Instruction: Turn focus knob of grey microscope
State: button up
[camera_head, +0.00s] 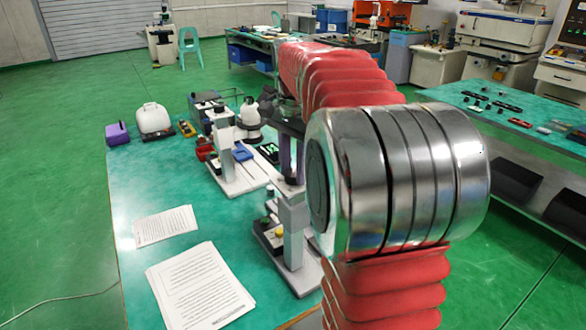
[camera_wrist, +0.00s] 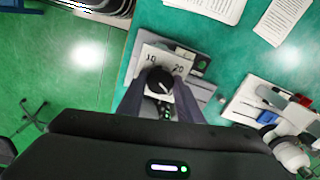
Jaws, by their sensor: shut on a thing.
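The grey microscope (camera_head: 292,238) stands on the near part of the green bench in the head view, partly hidden by my arm. The wrist view looks down on its light plate (camera_wrist: 150,60), marked with the numbers 10 and 20. A round black knob (camera_wrist: 160,76) sits by these marks. My gripper (camera_wrist: 160,86) points down with its two grey fingers on either side of the knob, shut on it. In the head view my gripper (camera_head: 290,168) is over the top of the microscope, partly behind my arm.
A second microscope-like stand (camera_head: 222,160) is farther back on the bench. Printed sheets (camera_head: 200,287) lie at the front left. A white-and-grey device (camera_head: 154,121) and a purple box (camera_head: 117,133) stand at the far left edge. Green floor is open on the left.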

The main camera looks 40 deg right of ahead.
aim_at(293, 172)
jog(key=n, duration=1.3)
dwell(0.5)
jog(key=o, duration=1)
jog(key=shift+o, duration=0.2)
jog(key=shift+r, duration=0.1)
notch_tip(293, 172, up, 14)
jog(key=shift+f, duration=0.2)
dwell(0.4)
